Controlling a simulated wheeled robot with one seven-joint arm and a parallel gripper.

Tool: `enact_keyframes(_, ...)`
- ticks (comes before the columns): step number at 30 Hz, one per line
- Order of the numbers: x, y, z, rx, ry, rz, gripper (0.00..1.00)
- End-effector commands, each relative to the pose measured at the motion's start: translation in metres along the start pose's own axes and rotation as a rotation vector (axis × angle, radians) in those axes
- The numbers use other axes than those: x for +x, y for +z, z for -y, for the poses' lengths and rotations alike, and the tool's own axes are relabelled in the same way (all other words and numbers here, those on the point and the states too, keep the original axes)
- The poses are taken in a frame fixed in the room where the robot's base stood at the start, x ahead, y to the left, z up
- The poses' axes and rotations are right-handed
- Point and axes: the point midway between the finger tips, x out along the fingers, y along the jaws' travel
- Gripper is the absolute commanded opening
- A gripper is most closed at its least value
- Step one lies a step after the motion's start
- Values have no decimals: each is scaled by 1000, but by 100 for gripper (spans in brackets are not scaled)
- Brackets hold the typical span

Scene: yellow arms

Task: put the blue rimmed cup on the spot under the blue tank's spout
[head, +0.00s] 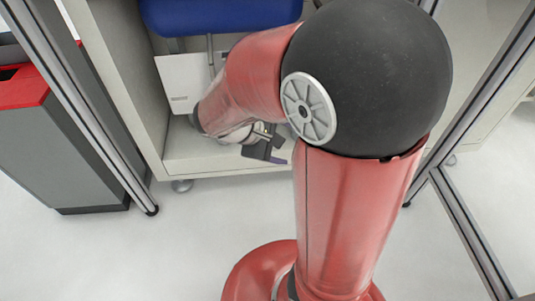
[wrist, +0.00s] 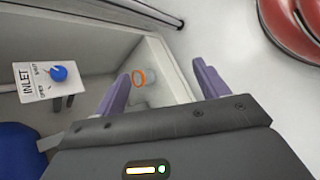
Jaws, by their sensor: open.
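My gripper (wrist: 160,70) is open in the wrist view, with its two purple fingers apart and nothing seen held. In the head view my gripper (head: 266,148) is low at the front of the pale cabinet, partly hidden by my arm. A translucent cup with an orange rim (wrist: 139,71) is beyond the fingers, near the left one, inside the cabinet. I see no blue rimmed cup in either view. The blue tank (head: 220,16) is at the top of the head view; a blue part also shows in the wrist view (wrist: 20,150). The spot under its spout cannot be made out.
The cabinet (head: 110,70) has side walls around the low shelf. A white INLET plate with a blue knob (wrist: 58,73) is at left in the wrist view. Metal posts (head: 85,105) stand on both sides. A grey bin with a red top (head: 25,88) is at left.

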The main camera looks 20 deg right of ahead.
Motion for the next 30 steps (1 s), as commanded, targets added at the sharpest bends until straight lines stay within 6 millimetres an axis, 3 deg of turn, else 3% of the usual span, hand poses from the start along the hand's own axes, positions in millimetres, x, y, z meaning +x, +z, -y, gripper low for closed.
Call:
enact_keyframes(1,-9,16,5,108,-77,-61,73)
enact_keyframes(6,-46,48,29,427,-315,-279,73)
enact_keyframes(15,-113,75,50,816,-556,-627,73)
enact_keyframes(19,-125,78,52,871,-589,-686,73)
enact_keyframes(30,-130,79,50,878,-595,-694,73)
